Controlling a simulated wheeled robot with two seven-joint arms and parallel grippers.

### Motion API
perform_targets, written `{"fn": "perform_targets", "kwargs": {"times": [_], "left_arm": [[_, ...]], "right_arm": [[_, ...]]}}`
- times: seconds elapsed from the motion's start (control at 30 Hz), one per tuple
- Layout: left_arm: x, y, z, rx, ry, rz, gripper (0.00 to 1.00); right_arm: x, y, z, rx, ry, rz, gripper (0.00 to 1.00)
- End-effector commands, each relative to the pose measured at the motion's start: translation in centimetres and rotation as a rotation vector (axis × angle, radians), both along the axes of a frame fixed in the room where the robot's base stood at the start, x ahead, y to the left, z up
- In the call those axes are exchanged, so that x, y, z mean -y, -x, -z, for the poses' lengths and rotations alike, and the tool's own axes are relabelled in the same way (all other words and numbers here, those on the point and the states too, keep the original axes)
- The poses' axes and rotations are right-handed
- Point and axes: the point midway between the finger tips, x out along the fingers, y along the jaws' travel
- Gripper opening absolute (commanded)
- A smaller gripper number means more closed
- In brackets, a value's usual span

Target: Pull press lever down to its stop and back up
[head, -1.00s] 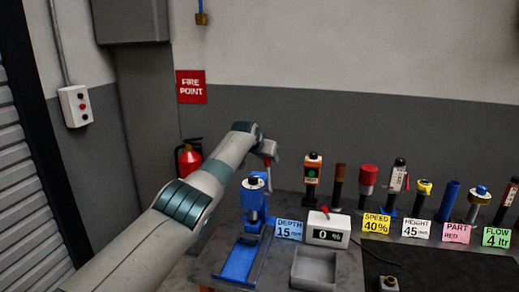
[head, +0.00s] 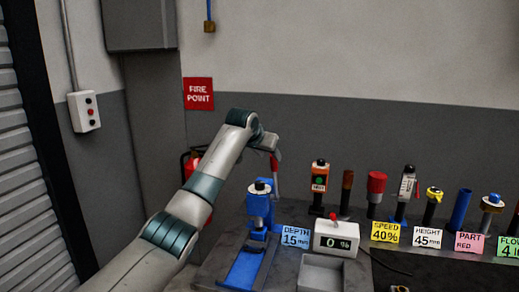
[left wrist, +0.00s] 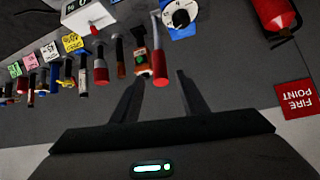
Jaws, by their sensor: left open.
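The blue press (head: 259,205) stands on the bench with a black-and-white dial on top, which also shows in the left wrist view (left wrist: 181,18). Its lever has a red grip (head: 274,162) and stands raised behind the press. In the left wrist view the red grip (left wrist: 159,66) appears between the two dark fingertips of my left gripper (left wrist: 160,82). The left gripper is open; I cannot tell whether either finger touches the grip. In the head view the left hand (head: 265,142) is at the lever's top and its fingers are hidden. My right gripper is not in view.
A display box (head: 335,235) reads 0 %, beside a "DEPTH 15 mm" card (head: 296,237). A grey tray (head: 322,273) lies in front. Several tools and cards line the bench to the right. A fire extinguisher (head: 194,163) is behind my left arm.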

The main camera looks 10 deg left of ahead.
Motion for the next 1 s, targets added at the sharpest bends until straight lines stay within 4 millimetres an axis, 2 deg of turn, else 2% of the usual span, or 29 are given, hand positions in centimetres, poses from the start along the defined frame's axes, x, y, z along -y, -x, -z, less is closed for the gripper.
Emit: {"fn": "perform_targets", "kwargs": {"times": [0.03, 0.3, 0.5, 0.7, 1.0], "left_arm": [[-0.2, 0.6, -0.2, 0.003, -0.001, 0.0, 0.4], [-0.8, 4.2, -3.3, 0.005, -0.001, -0.001, 0.4], [-1.0, 6.2, -5.2, 0.003, 0.001, 0.0, 0.4], [-1.2, 7.0, -5.9, 0.001, 0.0, 0.0, 0.4], [-1.2, 7.0, -6.0, 0.0, 0.0, 0.0, 0.4]], "right_arm": [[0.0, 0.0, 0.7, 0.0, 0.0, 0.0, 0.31], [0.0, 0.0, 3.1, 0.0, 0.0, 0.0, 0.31], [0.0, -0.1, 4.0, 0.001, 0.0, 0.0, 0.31], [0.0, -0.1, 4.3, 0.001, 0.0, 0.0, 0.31], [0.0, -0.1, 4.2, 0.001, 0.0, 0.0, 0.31]]}}
